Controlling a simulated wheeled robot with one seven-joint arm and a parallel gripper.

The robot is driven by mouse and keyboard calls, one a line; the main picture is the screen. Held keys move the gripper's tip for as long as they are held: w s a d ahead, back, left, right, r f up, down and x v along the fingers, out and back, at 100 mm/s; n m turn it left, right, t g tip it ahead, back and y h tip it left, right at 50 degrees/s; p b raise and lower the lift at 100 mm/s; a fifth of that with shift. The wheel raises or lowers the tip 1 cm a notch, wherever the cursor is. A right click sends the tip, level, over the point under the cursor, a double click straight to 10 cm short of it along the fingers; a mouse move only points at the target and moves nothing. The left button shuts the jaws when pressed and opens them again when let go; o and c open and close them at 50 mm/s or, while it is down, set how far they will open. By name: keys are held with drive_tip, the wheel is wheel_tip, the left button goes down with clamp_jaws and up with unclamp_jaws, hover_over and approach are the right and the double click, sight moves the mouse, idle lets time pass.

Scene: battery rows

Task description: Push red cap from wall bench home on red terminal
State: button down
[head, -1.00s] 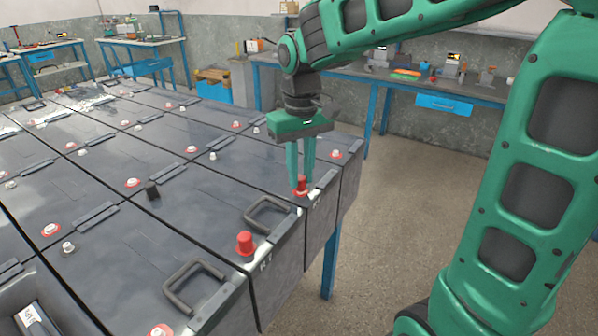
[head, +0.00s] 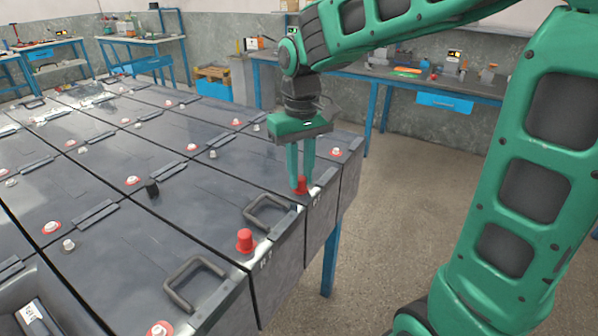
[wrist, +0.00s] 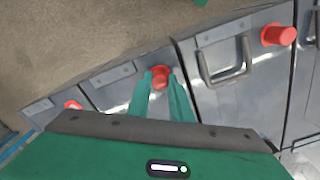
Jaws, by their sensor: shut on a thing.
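A red cap (head: 301,185) sits at the near corner of a grey battery, low over the spot where its terminal is; the terminal itself is hidden under it. My gripper (head: 301,180) points down from above with its two green fingers shut on this cap. In the wrist view the cap (wrist: 160,76) shows between the fingertips (wrist: 160,85). I cannot tell whether the cap is fully seated.
Another red cap (head: 245,241) stands on the nearer battery beside a carrying handle (head: 195,284). A black cap (head: 151,188) stands further left. Bare terminals with red rings, such as one at left (head: 51,228), dot the batteries. The wall bench (head: 470,88) is behind; open floor lies right.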

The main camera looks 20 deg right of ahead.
drive_tip(key=c, duration=1)
unclamp_jaws()
drive_tip(key=shift+r, duration=3.5)
